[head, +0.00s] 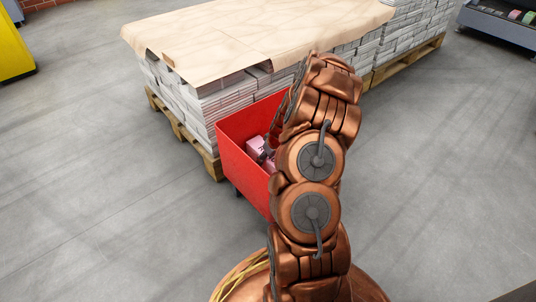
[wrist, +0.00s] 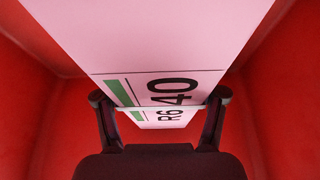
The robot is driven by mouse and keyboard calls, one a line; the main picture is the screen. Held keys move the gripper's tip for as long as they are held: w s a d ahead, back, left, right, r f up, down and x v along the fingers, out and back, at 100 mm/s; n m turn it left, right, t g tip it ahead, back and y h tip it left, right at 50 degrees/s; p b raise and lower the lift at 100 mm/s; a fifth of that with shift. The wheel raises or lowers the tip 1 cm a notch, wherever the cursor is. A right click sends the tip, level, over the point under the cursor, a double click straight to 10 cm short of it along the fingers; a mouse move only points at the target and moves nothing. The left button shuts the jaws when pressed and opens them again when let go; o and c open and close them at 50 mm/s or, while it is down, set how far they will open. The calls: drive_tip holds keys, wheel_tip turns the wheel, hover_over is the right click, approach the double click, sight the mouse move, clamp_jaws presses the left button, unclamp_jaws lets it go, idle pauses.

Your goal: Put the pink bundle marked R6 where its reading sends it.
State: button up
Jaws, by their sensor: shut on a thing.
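The pink bundle marked R6 (wrist: 165,121) fills the middle of the wrist view. The bundle is inside a red bin (wrist: 275,110), whose walls show on both sides. In the head view, pink surfaces show inside the red bin (head: 240,170), partly hidden by my arm and a dark part of my gripper (head: 265,155).
A long pallet of newspaper stacks (head: 215,110) under brown paper (head: 240,40) stands behind the bin. A yellow object (head: 12,50) is at the far left. A dark unit with coloured items (head: 500,20) is at the top right. The grey floor is clear at left and right.

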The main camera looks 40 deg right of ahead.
drive_tip(key=shift+f, duration=0.5)
idle(0.3)
drive_tip(key=o, duration=1.8)
drive_tip(key=shift+r, duration=0.5)
drive_tip(key=p+v, duration=0.4)
drive_tip(key=v, duration=0.8)
drive_tip(key=shift+r, duration=0.1)
